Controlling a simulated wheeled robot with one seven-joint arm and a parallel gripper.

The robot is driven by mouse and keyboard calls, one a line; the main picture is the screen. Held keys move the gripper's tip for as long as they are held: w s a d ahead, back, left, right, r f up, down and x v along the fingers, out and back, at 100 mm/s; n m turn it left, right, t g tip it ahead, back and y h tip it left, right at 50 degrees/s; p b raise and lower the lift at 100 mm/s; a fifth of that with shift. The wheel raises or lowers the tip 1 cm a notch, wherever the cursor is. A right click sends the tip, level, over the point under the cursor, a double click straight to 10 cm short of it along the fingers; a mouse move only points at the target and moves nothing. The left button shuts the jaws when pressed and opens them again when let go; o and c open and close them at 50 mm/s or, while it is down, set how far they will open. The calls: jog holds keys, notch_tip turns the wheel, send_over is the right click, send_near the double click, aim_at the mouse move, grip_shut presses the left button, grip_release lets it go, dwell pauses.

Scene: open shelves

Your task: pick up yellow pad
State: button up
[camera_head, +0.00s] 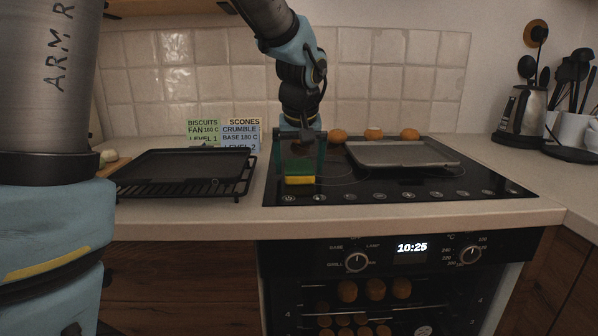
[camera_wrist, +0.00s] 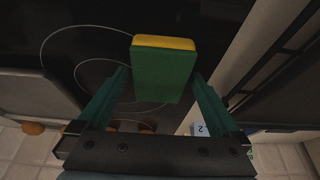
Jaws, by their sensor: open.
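The yellow pad (camera_head: 300,180) is a block with a yellow face and a green body, at the front left of the black hob. The wrist view shows its yellow edge (camera_wrist: 164,42) and broad green side. My gripper (camera_head: 297,164) points down over the pad from behind. In the wrist view my open gripper (camera_wrist: 160,76) has one green finger on each side of the pad. A gap shows near the right finger; contact at the left finger is hard to tell.
A black tray on a rack (camera_head: 183,171) lies left of the hob. A grey baking tray (camera_head: 403,154) lies on the hob's right, with several round buns (camera_head: 373,134) behind it. A kettle (camera_head: 521,113) stands far right.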

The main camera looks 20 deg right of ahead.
jog(key=shift+f, duration=0.25)
dwell(0.4)
jog(key=shift+c, duration=0.4)
jog(key=c, duration=1.1)
